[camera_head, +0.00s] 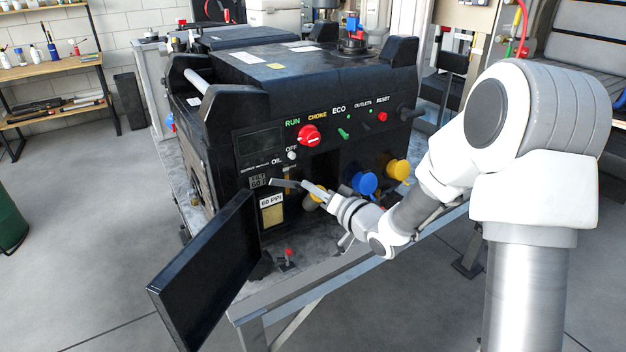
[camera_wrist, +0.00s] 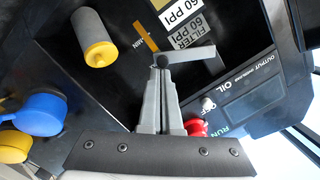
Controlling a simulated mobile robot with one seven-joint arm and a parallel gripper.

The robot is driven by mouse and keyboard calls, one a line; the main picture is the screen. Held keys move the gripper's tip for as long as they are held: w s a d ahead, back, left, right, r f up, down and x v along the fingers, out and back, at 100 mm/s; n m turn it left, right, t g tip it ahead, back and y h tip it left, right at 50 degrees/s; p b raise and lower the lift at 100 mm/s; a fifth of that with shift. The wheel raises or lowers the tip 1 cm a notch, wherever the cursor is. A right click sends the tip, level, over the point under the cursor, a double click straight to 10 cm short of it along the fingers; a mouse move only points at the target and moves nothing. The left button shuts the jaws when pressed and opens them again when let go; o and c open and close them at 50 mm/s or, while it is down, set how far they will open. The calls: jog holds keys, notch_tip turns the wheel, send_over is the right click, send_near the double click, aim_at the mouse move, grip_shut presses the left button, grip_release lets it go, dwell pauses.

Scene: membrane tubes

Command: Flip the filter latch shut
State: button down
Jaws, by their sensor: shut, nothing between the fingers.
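A flat grey latch bar (camera_head: 284,183) is on the front of the black generator (camera_head: 345,120), beside the filter labels. In the wrist view the latch bar (camera_wrist: 192,54) runs sideways from a dark round knob (camera_wrist: 162,61). My gripper (camera_head: 306,187) is shut and empty, its fingertips at the latch. In the wrist view my gripper (camera_wrist: 160,75) points at the knob end of the bar; I cannot tell whether it touches. The filter label (camera_wrist: 184,33) lies just beyond the bar. A yellowish filter pad (camera_head: 273,215) shows under the 60 PPI label.
A black panel door (camera_head: 205,275) stands open at the front left. Blue (camera_head: 364,183) and yellow (camera_head: 398,169) caps stick out right of my gripper. A grey cylinder with a yellow tip (camera_wrist: 95,40) projects nearby. The red choke knob (camera_head: 309,135) is above.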

jog(key=a+f+m, duration=0.1)
jog(key=m, duration=0.2)
jog(key=s+a+f+m+y, duration=0.1)
jog(key=f+m, duration=0.1)
jog(key=s+a+f+m+p, duration=0.1)
jog(key=m, duration=0.2)
jog(key=shift+f+m, duration=0.3)
jog(key=shift+f, duration=0.05)
jog(key=shift+w+d, duration=0.1)
